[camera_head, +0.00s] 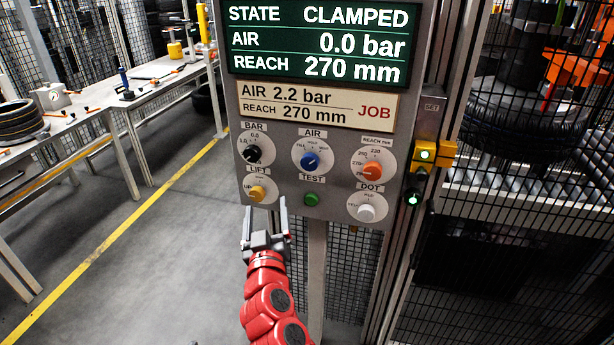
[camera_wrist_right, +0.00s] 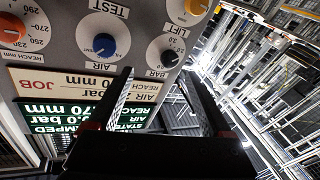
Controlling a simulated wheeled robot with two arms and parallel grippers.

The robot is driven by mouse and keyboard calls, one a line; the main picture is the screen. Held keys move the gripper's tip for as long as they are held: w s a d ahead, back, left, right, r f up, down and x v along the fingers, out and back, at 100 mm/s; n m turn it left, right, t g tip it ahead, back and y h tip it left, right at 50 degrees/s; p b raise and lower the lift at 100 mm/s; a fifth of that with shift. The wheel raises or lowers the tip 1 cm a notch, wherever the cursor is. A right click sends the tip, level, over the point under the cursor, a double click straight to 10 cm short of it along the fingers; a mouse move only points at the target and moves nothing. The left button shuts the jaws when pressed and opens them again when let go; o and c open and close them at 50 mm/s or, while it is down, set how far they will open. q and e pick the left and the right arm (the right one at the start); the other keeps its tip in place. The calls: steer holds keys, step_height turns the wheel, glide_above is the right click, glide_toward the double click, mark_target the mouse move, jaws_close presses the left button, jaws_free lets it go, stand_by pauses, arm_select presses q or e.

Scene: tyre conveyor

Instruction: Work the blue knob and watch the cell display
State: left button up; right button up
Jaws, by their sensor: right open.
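The blue knob (camera_head: 310,161) sits under the AIR label in the middle of the grey panel; the right wrist view also shows it, upside down (camera_wrist_right: 104,46). I cannot read its exact setting. The cell display (camera_head: 318,42) reads STATE CLAMPED, AIR 0.0 bar, REACH 270 mm. My right gripper (camera_head: 265,213) is open and empty, just below the yellow LIFT knob and lower left of the blue knob. In the right wrist view its fingers (camera_wrist_right: 158,78) appear apart with nothing between them. My left gripper is in neither view.
A job card (camera_head: 312,106) reads AIR 2.2 bar, REACH 270 mm. Nearby are the black BAR knob (camera_head: 252,153), yellow LIFT knob (camera_head: 257,193), green TEST button (camera_head: 312,199), orange REACH knob (camera_head: 371,170) and white DOT knob (camera_head: 366,212). Mesh fencing stands right; open floor lies left.

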steer(key=s+d+r+m+g+h+b, duration=0.1)
steer(key=s+d+r+m+h, duration=0.35)
steer(key=m+h, duration=0.2)
steer(key=p, duration=0.5)
glide_toward(309, 165)
steer(key=shift+m+g, duration=0.3)
steer(key=shift+m, duration=0.15)
steer(key=x, duration=0.7)
steer(key=shift+w+r, duration=0.2)
steer(key=shift+r, duration=0.1)
steer(key=shift+w+d+f, duration=0.1)
steer(key=shift+w, duration=0.5)
